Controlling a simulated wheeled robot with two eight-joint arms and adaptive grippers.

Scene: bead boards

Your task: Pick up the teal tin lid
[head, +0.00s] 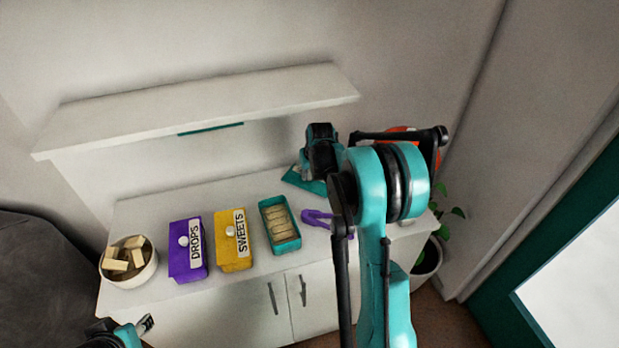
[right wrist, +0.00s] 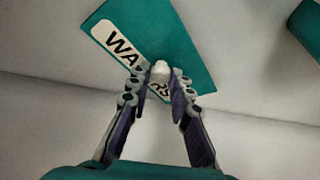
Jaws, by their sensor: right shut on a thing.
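The teal tin lid (head: 303,182) shows at the back right of the white cabinet top in the head view, partly hidden by my right gripper (head: 308,172). In the right wrist view the lid (right wrist: 185,35) is a flat teal plate with a white label, partly covered, and a pale knob. My right gripper (right wrist: 160,88) is shut on that knob. I cannot tell whether the lid touches the cabinet top. The open teal tin (head: 285,231) holds several pale wafers. My left gripper (head: 146,325) is at the lower left, too small to read.
A yellow SWEETS tin (head: 232,254) and a purple DROPS tin (head: 187,262) stand lidded left of the teal tin. A bowl (head: 145,272) of pale blocks is at far left. A purple tool (head: 318,217) lies right of the tin. A shelf (head: 200,100) hangs above.

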